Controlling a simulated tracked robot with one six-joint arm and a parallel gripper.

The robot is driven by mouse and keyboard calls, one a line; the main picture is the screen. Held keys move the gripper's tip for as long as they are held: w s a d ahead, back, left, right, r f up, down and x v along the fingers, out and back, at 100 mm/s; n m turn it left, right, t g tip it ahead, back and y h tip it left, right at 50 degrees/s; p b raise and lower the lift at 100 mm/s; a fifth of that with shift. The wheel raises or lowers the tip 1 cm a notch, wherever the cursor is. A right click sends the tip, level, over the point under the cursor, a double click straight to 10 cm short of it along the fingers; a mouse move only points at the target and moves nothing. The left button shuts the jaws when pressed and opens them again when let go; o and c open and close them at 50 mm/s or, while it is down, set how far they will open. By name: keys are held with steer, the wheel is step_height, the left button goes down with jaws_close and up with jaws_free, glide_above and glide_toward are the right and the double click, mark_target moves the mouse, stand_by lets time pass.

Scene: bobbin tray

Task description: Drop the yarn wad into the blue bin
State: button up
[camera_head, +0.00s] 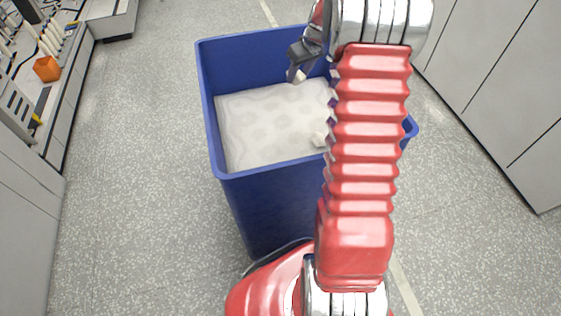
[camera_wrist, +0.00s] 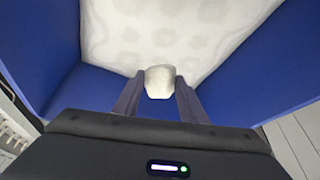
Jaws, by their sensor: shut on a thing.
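The blue bin (camera_head: 270,180) stands on the floor in front of me, with a pale, faintly patterned surface inside it. My gripper (camera_head: 297,74) is over the bin's opening, near its far side. In the wrist view my gripper (camera_wrist: 160,84) is shut on the yarn wad (camera_wrist: 160,80), a small off-white lump between the two fingertips. The wad shows in the head view as a small pale bit (camera_head: 300,76) at the fingertips. Blue bin walls (camera_wrist: 50,45) surround the wad in the wrist view. My arm hides the bin's right part in the head view.
A bench at the left holds an orange block (camera_head: 47,69) and several pale pegs. Grey cabinets (camera_head: 500,80) line the right. Speckled floor is clear around the bin.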

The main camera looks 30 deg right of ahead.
steer(key=shift+f, duration=0.1)
steer(key=o, duration=1.1)
steer(key=v, duration=1.3)
steer(key=shift+s+r, duration=0.15)
steer(key=shift+r, duration=0.15)
